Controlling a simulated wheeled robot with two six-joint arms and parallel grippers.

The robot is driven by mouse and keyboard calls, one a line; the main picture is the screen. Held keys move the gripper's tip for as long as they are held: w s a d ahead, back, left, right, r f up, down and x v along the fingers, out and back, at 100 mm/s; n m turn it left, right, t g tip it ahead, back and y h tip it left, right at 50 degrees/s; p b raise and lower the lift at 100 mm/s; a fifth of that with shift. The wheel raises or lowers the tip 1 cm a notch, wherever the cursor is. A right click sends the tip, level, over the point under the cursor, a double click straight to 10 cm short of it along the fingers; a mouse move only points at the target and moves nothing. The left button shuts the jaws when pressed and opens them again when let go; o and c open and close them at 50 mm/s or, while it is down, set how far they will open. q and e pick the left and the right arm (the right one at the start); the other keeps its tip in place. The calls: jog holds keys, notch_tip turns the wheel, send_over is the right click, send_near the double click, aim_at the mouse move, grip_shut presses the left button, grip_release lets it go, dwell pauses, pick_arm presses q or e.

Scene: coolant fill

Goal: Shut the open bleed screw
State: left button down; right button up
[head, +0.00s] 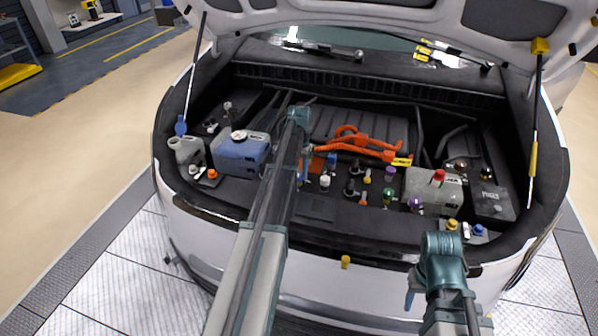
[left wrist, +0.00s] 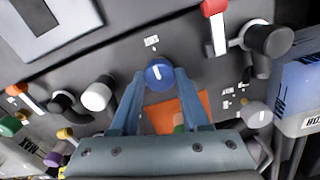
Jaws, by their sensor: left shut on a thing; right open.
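A round blue screw knob (left wrist: 159,70) with a white stripe across its face sits on the dark panel in the left wrist view. Its stripe runs close to upright in that picture. My left gripper (left wrist: 160,84) is shut on it, one finger on each side. In the head view my left gripper (head: 303,170) points down into the engine bay, left of the orange cables, and hides the knob. My right gripper (head: 437,285) is open at the lower right, in front of the car's front edge and apart from the caps. Its fingertips are partly hidden.
A blue coolant tank (head: 241,152) stands left of my left arm. A white cap (left wrist: 97,93), a black cap with a red lever (left wrist: 214,27) and an orange plate (left wrist: 186,112) surround the knob. Orange cables (head: 355,145) and a grey box (head: 433,188) lie to the right.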

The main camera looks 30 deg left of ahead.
aim_at(299, 174)
dwell(0.5)
pick_arm(q)
jog(key=shift+c, duration=1.9)
grip_release()
jog(key=shift+r, duration=0.1)
notch_tip(299, 174, up, 14)
jog(key=p, duration=1.3)
jog(key=shift+p, duration=0.4)
jog(key=shift+f, duration=0.2)
